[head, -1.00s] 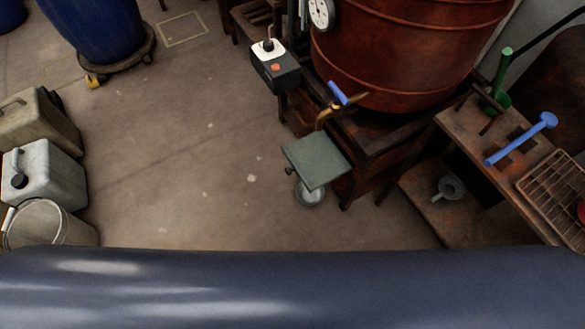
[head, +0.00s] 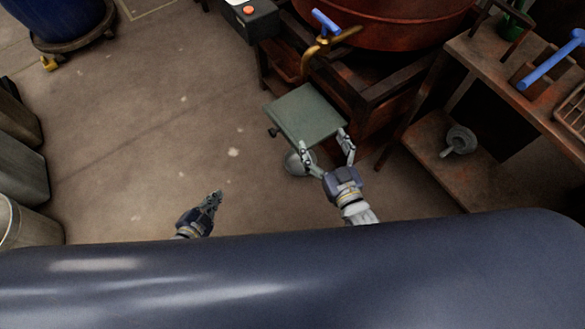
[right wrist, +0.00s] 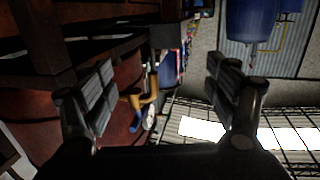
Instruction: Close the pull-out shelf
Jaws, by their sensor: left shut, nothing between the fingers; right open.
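The pull-out shelf (head: 306,113) is a flat grey-green square plate. It sticks out from the dark stand below the rusty red vat (head: 385,22). My right gripper (head: 325,148) is open at the shelf's near edge, its fingers apart; I cannot tell if they touch it. In the right wrist view its two fingers (right wrist: 160,95) are spread with nothing between them, and the shelf is not clearly seen. My left gripper (head: 214,199) is shut and empty over the floor, left of and nearer than the shelf.
A brass tap with a blue handle (head: 326,22) hangs above the shelf's far side. A round metal thing (head: 298,163) is partly hidden beneath the shelf. A rusty table (head: 470,90) stands to the right. Open floor (head: 150,130) lies to the left.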

